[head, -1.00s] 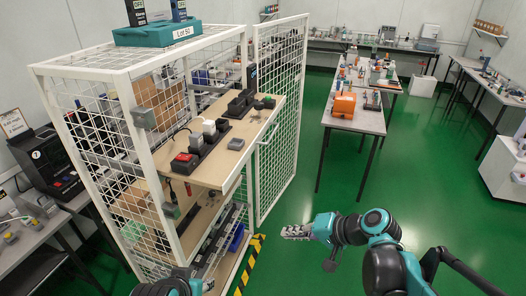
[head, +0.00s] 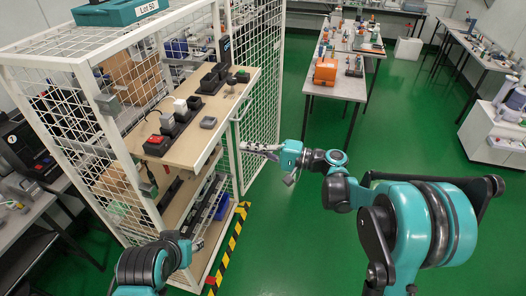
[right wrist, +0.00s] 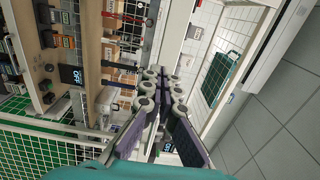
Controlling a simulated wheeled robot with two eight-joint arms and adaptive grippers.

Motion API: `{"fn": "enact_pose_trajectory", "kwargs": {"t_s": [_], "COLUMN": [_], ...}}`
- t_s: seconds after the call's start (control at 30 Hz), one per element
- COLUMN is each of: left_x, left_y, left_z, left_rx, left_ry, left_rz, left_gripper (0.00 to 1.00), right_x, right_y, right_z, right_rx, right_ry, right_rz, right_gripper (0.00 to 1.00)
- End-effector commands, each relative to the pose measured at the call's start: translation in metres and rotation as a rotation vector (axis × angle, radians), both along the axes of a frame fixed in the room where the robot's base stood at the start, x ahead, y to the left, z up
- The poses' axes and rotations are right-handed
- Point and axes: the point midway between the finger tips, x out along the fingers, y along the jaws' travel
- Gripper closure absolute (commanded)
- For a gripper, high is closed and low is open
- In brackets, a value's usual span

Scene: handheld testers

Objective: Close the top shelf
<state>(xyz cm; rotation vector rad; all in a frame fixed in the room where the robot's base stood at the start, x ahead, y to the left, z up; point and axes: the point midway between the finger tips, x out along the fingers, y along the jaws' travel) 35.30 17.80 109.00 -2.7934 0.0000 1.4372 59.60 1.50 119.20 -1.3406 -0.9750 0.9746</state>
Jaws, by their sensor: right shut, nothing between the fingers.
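The top shelf (head: 193,142) is a wooden board sticking out of the front of a white mesh cage (head: 62,62) in the head view. Black chargers (head: 210,82) and a red-topped tester (head: 156,145) stand on it. My right gripper (head: 247,147) is just right of the shelf's front edge, lower than its top, apart from it as far as I can tell. Its fingers are shut and empty; they also show in the right wrist view (right wrist: 160,76). My left gripper (head: 196,246) is low before the cage, small and partly hidden by its own wrist.
The mesh door (head: 262,80) of the cage stands open behind my right gripper. A lower shelf (head: 180,205) sits below the top one. Yellow-black tape (head: 228,250) marks the floor.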

Motion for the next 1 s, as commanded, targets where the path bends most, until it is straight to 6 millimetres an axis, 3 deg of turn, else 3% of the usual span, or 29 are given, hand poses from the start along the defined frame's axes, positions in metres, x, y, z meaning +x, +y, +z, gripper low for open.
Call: {"fn": "enact_pose_trajectory", "kwargs": {"t_s": [0.2, 0.4, 1.0], "left_x": [0.000, 0.000, 0.000], "left_y": [0.000, 0.000, 0.000], "left_z": [-0.007, -0.010, -0.010], "left_rx": [0.000, 0.000, 0.000], "left_ry": [0.000, 0.000, 0.000], "left_rz": [0.000, 0.000, 0.000], "left_gripper": [0.58, 0.58, 0.58], "right_x": [0.013, 0.020, 0.023], "right_y": [0.041, 0.060, 0.070], "right_z": [-0.001, 0.000, 0.000], "right_rx": [0.000, -0.001, -0.001], "right_ry": [0.000, 0.000, 0.000], "right_rz": [0.003, 0.000, 0.001], "right_gripper": [1.00, 1.00, 1.00]}}
